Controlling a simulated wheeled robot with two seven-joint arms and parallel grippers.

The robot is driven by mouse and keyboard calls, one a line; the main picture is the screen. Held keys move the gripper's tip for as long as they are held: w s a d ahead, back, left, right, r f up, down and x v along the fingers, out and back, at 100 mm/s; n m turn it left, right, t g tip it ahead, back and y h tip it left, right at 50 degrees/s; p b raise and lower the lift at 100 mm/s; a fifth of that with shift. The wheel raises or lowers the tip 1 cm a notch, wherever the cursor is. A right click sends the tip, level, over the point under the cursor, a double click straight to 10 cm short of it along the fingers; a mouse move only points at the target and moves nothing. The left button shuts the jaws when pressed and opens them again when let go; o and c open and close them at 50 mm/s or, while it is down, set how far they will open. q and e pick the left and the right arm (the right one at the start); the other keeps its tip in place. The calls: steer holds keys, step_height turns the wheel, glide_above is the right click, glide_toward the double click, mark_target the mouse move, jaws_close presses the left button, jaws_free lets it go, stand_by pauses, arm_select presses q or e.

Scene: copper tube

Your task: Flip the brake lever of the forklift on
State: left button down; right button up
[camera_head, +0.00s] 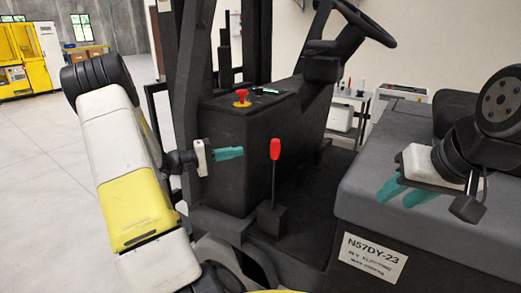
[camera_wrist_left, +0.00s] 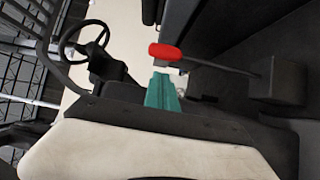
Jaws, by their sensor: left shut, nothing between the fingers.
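The brake lever (camera_head: 274,178) of the forklift has a red knob (camera_head: 275,148) and a dark shaft rising from a black block (camera_head: 271,217) on the forklift floor. It stands nearly upright in the head view. My left gripper (camera_head: 240,153) is shut and empty, to the left of the red knob, with a gap between them in the head view. In the left wrist view the red knob (camera_wrist_left: 165,52) appears just beyond the teal fingertips (camera_wrist_left: 163,78); contact cannot be told. My right gripper (camera_head: 403,193) is open and empty over the seat side at the right.
A dark console (camera_head: 240,150) with a red emergency button (camera_head: 242,97) stands behind my left gripper. The steering wheel (camera_head: 355,22) is above. The grey forklift body (camera_head: 375,215) with a number plate (camera_head: 372,258) fills the right. Mast posts stand at the left.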

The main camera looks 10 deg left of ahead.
arm_select(q)
steer(key=x, duration=0.9)
steer(key=shift+d, duration=0.1)
